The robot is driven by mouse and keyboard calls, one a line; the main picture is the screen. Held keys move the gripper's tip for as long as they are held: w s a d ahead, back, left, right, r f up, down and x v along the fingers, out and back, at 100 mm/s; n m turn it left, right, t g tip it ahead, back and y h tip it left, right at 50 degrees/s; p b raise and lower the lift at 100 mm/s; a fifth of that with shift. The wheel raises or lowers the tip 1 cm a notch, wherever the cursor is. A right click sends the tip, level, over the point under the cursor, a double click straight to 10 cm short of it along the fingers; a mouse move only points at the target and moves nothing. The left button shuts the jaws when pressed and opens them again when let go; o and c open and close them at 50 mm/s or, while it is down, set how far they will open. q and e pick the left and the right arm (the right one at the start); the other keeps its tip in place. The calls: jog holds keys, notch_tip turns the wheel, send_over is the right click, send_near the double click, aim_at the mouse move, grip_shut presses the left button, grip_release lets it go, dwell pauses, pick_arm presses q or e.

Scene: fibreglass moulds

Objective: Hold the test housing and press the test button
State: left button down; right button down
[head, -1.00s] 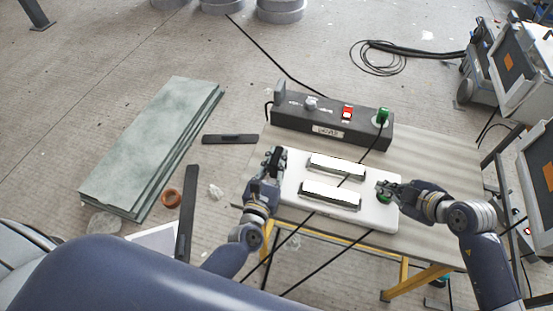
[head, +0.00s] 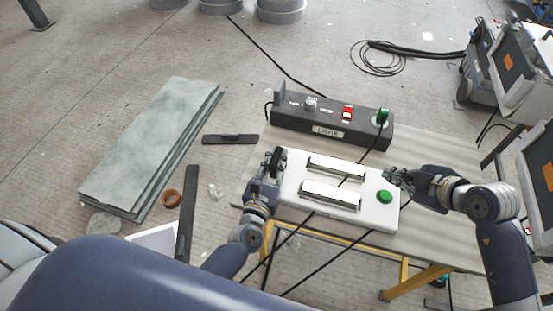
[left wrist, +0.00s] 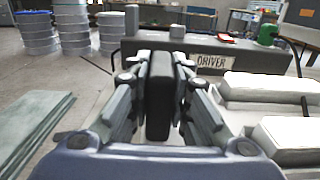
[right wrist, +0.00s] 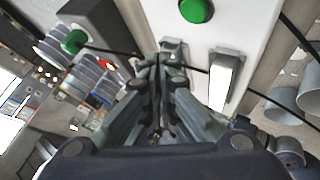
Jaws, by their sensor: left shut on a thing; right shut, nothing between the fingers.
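The test housing (head: 330,216) is a white slab with two raised pale bars, lying on the table. The test button (head: 385,197) is a round green cap at the housing's right end; it also shows in the right wrist view (right wrist: 196,10). My left gripper (head: 277,160) is at the housing's left end, shut on its black upright grip (left wrist: 159,95). Whether that grip is fixed to the housing is hard to see. My right gripper (head: 389,175) is shut and empty, just behind the button and apart from it, leaving the green cap uncovered.
A dark driver box (head: 290,127) with a red switch (head: 347,112) and a green knob (head: 382,117) stands behind the housing. Black cables cross the housing and table. Grey-green sheets (head: 150,145) lie on the floor at left. Equipment carts (head: 515,75) stand at right.

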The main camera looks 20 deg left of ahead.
pick_arm(q)
jog(key=c, duration=1.4)
grip_release()
